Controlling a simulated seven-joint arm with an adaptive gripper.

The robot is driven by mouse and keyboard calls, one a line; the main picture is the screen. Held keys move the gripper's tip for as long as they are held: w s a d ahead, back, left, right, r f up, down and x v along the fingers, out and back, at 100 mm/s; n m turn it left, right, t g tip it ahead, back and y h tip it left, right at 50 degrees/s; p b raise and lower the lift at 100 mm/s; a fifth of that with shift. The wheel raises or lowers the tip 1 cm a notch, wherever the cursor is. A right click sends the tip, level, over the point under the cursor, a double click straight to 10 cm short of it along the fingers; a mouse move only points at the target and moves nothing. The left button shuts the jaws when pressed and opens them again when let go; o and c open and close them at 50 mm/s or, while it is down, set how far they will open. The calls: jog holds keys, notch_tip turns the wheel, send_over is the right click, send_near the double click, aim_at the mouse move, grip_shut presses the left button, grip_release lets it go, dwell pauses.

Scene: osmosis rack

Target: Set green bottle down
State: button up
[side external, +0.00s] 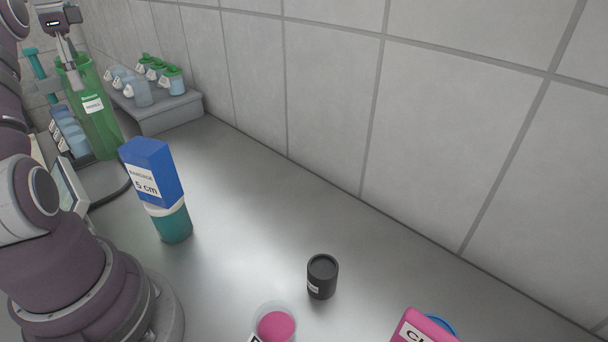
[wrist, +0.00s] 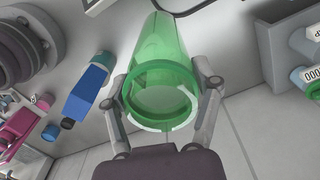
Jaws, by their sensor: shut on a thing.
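The green bottle (side external: 99,124) is a tall, see-through green cylinder with a white label, at the upper left of the side view. My gripper (side external: 72,68) is shut on its upper end. In the wrist view the green bottle (wrist: 160,50) shows its open rim towards the camera, with one finger of my gripper (wrist: 163,92) on each side of it. The bottle looks close to upright in the side view. I cannot tell whether its base touches the counter.
A grey stepped rack (side external: 170,113) with several green-capped small bottles stands behind the green bottle. A blue box (side external: 152,170) sits on a teal container (side external: 172,224) nearer the camera. A black jar (side external: 322,277) and a pink-filled cup (side external: 275,326) stand forward. The middle counter is clear.

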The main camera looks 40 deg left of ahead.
aim_at(100, 126)
notch_tip(100, 126, down, 10)
jog(key=shift+r, duration=0.25)
jog(key=shift+f, duration=0.1)
jog(key=o, duration=1.1)
